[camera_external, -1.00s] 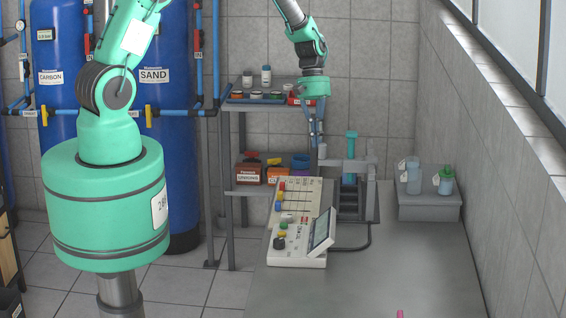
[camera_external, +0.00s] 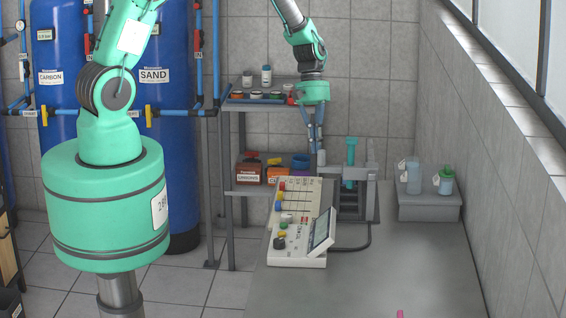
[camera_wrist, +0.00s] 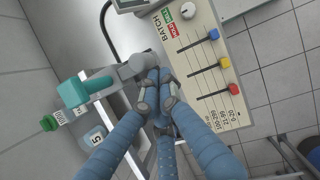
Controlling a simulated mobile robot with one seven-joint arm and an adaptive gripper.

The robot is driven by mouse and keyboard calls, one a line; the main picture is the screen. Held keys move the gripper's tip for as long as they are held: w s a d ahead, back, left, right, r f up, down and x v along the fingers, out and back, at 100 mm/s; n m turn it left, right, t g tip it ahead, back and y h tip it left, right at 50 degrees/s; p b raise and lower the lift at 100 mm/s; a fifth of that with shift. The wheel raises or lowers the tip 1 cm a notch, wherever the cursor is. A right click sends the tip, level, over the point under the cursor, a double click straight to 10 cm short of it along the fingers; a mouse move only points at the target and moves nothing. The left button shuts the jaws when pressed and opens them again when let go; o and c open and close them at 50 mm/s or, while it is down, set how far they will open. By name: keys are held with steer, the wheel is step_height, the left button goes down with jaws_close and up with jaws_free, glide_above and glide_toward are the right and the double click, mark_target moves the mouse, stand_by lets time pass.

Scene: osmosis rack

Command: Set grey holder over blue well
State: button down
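My gripper (camera_external: 318,148) is at the left side of a grey stand (camera_external: 355,205) on the bench. In the wrist view its blue fingers (camera_wrist: 158,90) come together at a rounded grey holder piece (camera_wrist: 135,67). This piece also shows as a light grey end under the fingertips (camera_external: 321,158), and the fingers appear closed on it. A teal upright part (camera_external: 350,163) stands in the stand; its teal T-shaped top shows in the wrist view (camera_wrist: 80,90). A pale block marked "5" (camera_wrist: 95,137) lies below it. I cannot clearly identify the blue well.
A control panel with coloured knobs (camera_external: 292,235) stands close in front and left of the stand. A grey tray (camera_external: 430,207) with bottles is to the right. Shelves (camera_external: 245,190) with jars are behind left. The front bench (camera_external: 370,285) is mostly clear.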

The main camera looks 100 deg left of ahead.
steer(key=s+a+r, duration=0.2)
steer(key=a+r, duration=0.5)
steer(key=r, duration=0.2)
steer(key=shift+r+b, duration=0.15)
steer(key=shift+b, duration=0.25)
steer(key=shift+a, duration=0.1)
stand_by(0.4)
